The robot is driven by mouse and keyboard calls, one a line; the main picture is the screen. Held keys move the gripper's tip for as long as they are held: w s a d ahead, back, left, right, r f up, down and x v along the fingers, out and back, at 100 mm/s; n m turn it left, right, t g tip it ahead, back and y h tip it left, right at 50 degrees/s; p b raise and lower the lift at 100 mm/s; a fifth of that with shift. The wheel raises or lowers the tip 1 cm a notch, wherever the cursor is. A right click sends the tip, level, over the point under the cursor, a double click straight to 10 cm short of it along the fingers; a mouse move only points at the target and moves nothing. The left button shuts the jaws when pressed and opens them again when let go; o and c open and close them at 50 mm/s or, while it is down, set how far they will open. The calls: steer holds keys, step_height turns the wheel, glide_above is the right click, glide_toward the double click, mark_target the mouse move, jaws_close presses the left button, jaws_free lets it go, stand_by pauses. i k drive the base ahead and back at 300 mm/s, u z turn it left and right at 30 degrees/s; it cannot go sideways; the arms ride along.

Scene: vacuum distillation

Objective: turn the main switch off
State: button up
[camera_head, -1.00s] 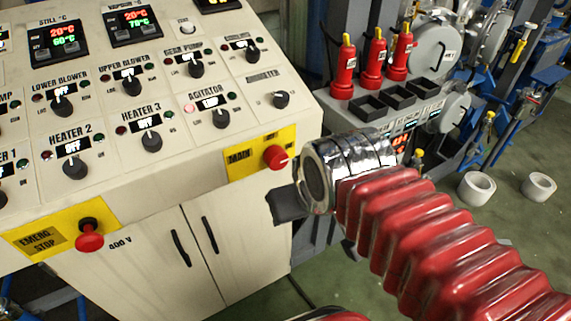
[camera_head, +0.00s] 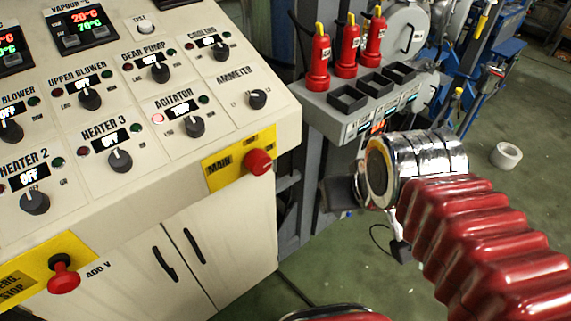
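The main switch (camera_head: 258,162) is a red round knob on a yellow plate (camera_head: 222,172) marked MAIN, at the right end of the cream control panel's front edge. Its exact angle is too small to read. My gripper (camera_head: 345,193) shows only as a dark grey part at the end of my red-sleeved arm, right of the switch and below it in the picture. It is clearly apart from the switch. The silver wrist hides much of it, so its opening does not show.
The cream panel (camera_head: 140,195) carries several black knobs and lit displays. A red emergency stop button (camera_head: 63,275) sits at its lower left. Red bottles (camera_head: 345,50) and black trays (camera_head: 374,83) stand on a grey unit behind.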

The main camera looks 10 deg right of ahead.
mark_target(257, 162)
steer(key=z, duration=0.7)
steer(key=k, duration=1.1)
steer(key=u, duration=1.55)
steer(key=i, duration=0.55)
steer(key=u, duration=0.1)
